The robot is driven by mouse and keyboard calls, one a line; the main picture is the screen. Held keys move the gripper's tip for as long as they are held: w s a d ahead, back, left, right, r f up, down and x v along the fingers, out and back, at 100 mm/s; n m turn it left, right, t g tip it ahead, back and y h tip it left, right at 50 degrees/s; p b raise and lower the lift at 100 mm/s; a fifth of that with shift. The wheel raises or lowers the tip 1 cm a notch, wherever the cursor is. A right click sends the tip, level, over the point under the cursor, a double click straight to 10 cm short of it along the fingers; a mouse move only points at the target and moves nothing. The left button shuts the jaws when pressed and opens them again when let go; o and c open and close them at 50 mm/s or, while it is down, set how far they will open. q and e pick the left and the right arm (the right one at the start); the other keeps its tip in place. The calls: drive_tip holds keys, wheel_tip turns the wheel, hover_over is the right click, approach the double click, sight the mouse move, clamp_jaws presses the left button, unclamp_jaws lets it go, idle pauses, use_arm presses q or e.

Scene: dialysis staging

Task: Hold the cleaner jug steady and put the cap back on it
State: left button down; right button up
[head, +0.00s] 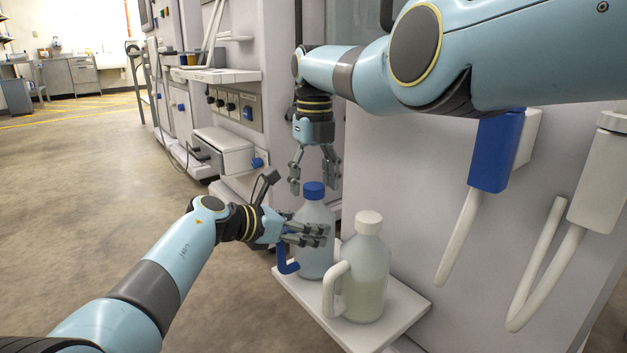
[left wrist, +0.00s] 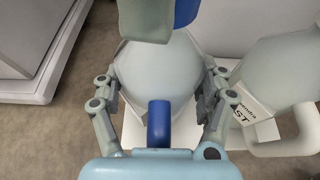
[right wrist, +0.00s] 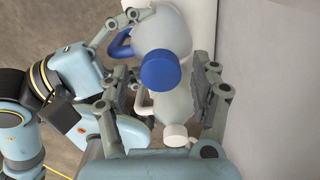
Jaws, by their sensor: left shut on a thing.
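The jug with a blue handle (head: 313,259) stands upright on a small white shelf (head: 407,305). Its blue cap (head: 314,190) sits on its top; I cannot tell how tightly. My left gripper (head: 320,235) is shut around the jug's body from the left. In the left wrist view its fingers lie on both sides of the pale jug (left wrist: 158,75), with the blue handle (left wrist: 158,124) between them. My right gripper (head: 314,182) points down over the jug, open, its fingers either side of the cap. The right wrist view shows the blue cap (right wrist: 160,70) between those spread fingers, apart from them.
A second jug (head: 365,275) with a white cap and white handle stands close beside it, nearer on the same shelf. The machine's pale panel (head: 400,180) rises behind, with a blue-and-white holder (head: 497,150) and hoses at right. Open floor lies at left.

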drive_tip(key=shift+r, duration=2.25)
drive_tip(key=o, duration=0.6)
drive_tip(key=shift+c, duration=0.2)
wheel_tip(320, 180, up, 12)
drive_tip(key=shift+w, duration=0.15)
use_arm(q)
unclamp_jaws()
